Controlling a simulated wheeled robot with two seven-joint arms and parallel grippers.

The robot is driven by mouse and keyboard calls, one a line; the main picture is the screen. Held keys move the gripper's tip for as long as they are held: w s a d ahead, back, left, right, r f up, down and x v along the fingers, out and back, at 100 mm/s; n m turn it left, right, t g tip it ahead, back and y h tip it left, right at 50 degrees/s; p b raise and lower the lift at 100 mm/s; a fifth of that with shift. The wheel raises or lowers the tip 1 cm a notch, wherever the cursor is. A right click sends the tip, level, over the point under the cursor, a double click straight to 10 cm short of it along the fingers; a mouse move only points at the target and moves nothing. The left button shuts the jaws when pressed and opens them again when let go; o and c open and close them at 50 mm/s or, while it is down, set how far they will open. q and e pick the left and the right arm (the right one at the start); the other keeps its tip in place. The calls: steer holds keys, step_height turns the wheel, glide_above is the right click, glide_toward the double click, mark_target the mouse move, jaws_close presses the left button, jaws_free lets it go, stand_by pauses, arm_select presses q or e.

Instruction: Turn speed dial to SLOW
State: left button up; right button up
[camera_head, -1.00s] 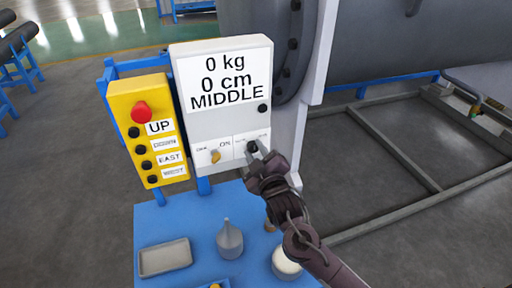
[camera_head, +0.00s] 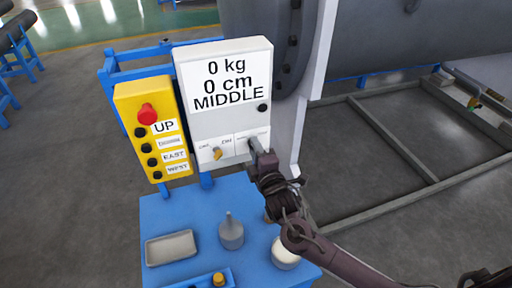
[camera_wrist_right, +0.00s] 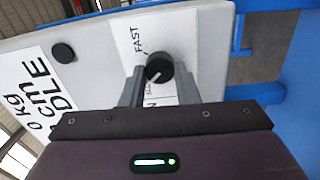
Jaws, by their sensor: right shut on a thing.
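The speed dial (camera_wrist_right: 159,68) is a black round knob on a white label of the grey control box (camera_head: 225,122). In the right wrist view, FAST is printed beside it and small print, apparently SLOW, lies close to the fingers. The knob's white mark points toward that small print. My right gripper (camera_wrist_right: 160,86) is shut on the dial, one finger on each side. In the head view the right gripper (camera_head: 255,147) covers the dial at the box's lower right. My left gripper is not in view.
A yellow button box (camera_head: 140,120) with a red button is left of the control box, whose display (camera_head: 228,82) reads 0 kg, 0 cm, MIDDLE. An orange-yellow switch (camera_head: 217,153) sits left of the dial. Below, a blue table (camera_head: 205,205) holds a grey tray (camera_head: 171,248) and a funnel-shaped piece (camera_head: 231,234).

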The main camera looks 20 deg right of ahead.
steer(key=shift+n, duration=0.3)
steer(key=shift+f, duration=0.1)
steer(key=o, duration=1)
steer(key=s+b, duration=0.2)
steer(key=s, duration=0.5)
steer(key=shift+s+d, duration=0.1)
steer(key=shift+s, duration=0.3)
